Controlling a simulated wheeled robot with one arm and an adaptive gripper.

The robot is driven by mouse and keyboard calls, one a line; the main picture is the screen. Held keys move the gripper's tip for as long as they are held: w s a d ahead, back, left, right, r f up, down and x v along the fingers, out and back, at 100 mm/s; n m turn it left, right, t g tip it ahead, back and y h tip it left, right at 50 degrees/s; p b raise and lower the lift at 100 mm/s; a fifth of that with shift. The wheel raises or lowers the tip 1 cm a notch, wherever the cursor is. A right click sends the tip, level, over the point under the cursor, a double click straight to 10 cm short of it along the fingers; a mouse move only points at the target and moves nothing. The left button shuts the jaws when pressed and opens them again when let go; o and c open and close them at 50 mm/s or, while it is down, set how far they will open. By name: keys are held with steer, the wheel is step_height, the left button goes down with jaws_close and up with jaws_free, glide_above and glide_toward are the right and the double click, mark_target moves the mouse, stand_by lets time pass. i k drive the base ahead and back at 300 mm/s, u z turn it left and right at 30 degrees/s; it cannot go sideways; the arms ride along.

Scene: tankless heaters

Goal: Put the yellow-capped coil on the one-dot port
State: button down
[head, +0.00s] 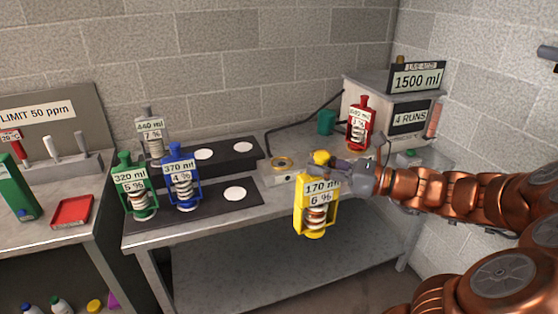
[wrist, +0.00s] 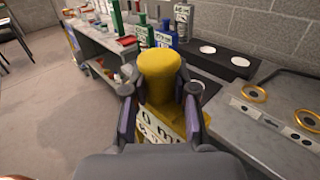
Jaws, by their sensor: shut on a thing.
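The yellow-capped coil (head: 316,210) has a yellow frame and a label reading 170 ml, 6 %. It hangs upright from my gripper (head: 342,165), in front of the bench's front edge. In the wrist view my gripper (wrist: 160,92) is shut on its yellow cap (wrist: 160,65), a finger on each side. A port with a brass ring (head: 283,163) and a dotted plate is on the bench, left of and behind the cap. The wrist view shows this ring (wrist: 254,93) and a second ring (wrist: 309,121) at the right edge.
Green (head: 137,190), blue (head: 181,180) and grey (head: 151,138) coils stand on dark mats with white discs at left. A red coil (head: 360,122) stands by the heater box (head: 384,103) at right. A black cable crosses behind the ports.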

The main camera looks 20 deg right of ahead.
mark_target(281, 164)
steer(key=i, duration=0.85)
